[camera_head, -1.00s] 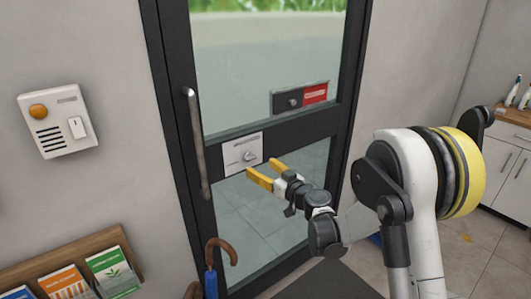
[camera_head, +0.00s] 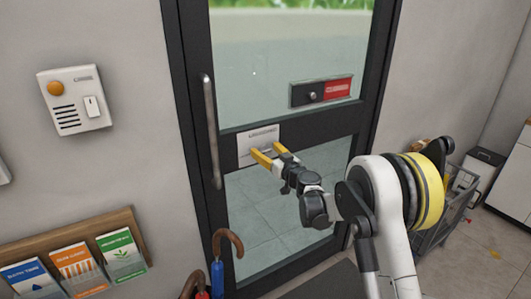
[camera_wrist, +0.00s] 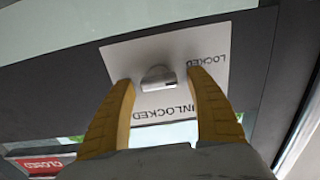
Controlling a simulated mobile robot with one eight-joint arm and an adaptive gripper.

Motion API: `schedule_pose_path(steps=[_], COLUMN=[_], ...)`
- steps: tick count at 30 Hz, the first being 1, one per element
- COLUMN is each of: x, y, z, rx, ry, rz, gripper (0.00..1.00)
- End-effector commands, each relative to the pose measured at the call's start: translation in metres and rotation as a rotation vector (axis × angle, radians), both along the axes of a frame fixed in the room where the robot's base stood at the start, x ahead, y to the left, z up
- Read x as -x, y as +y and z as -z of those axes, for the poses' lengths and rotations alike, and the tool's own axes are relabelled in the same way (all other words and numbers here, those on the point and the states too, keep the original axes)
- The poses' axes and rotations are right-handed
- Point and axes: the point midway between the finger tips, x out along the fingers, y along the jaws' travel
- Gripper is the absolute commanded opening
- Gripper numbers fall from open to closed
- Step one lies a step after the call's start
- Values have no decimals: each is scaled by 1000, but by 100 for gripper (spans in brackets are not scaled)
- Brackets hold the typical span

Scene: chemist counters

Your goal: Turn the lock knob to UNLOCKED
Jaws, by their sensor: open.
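The lock knob (camera_wrist: 157,76) is a small grey knob on a white plate (camera_wrist: 112,62) fixed to the dark door rail. The plate reads LOCKED on one side and UNLOCKED on the other, upside down in the wrist view. In the head view the plate (camera_head: 246,138) shows above my gripper, and the knob is hidden behind the fingers. My gripper (camera_head: 266,151) is open, its yellow fingertips at the plate. In the wrist view the fingers (camera_wrist: 161,79) stand on either side of the knob, with a gap on each side visible; depth is unclear.
A vertical door handle (camera_head: 211,130) is left of the plate. A red CLOSED sign (camera_head: 337,89) with a dark knob is above right. An intercom (camera_head: 75,100), a leaflet rack (camera_head: 75,243) and umbrellas (camera_head: 217,276) are at left. A wire cart (camera_head: 458,205) stands at right.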

Motion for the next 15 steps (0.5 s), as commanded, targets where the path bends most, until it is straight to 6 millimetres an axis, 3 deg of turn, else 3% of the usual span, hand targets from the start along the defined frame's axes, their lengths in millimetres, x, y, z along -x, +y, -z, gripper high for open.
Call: schedule_pose_path(steps=[8, 13, 15], x=[-1, -1, -1], y=[1, 1, 0], z=[0, 0, 0], rx=[0, 0, 0], ry=[0, 0, 0], rz=[0, 0, 1], gripper=[63, 12, 11])
